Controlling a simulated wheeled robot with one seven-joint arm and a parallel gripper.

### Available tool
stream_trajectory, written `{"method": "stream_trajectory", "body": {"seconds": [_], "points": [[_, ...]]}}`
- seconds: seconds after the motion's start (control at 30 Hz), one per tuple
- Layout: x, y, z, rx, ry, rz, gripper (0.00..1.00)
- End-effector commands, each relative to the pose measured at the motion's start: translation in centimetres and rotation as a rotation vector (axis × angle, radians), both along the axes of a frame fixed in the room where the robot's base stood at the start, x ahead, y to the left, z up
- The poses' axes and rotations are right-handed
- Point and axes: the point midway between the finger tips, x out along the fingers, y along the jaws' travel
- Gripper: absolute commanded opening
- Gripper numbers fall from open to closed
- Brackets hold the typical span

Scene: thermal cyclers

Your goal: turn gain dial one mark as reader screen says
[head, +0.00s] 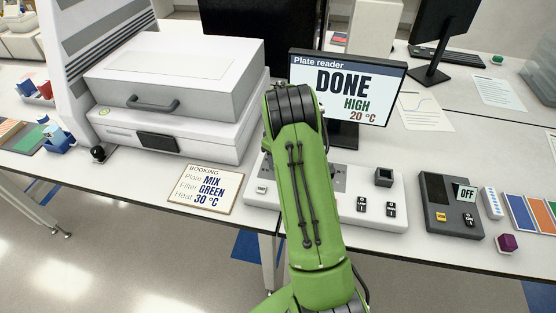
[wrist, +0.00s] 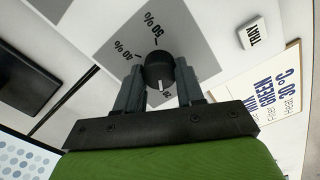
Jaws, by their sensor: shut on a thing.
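The gain dial (wrist: 158,66) is a black round knob on a grey square panel (wrist: 190,30) in the wrist view. My gripper (wrist: 160,76) is shut on it, one finger on each side. A white pointer line shows on the knob's side nearest the gripper. Labels reading 50 % and 40 % are printed beyond the dial; another label between the fingers is partly hidden. The reader screen (head: 345,88) in the head view shows DONE, HIGH and 20 °C. In the head view my arm hides the dial and my gripper.
A booking card (head: 205,189) reads MIX, GREEN, 30 °C. The large plate reader (head: 180,90) stands left.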

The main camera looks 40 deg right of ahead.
Motion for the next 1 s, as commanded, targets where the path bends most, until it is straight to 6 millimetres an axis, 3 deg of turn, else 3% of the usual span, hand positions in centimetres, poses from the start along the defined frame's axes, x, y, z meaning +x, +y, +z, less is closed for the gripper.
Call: {"method": "stream_trajectory", "body": {"seconds": [0.5, 0.53, 0.7, 1.0], "points": [[0.06, 0.01, 0.1, 0.0, -0.002, 0.022, 0.07], [0.06, 0.01, 0.1, 0.0, -0.002, 0.021, 0.39], [0.04, 0.0, 0.07, -0.001, -0.001, 0.021, 0.63], [0.03, 0.0, 0.4, -0.001, -0.001, 0.02, 0.63]]}}
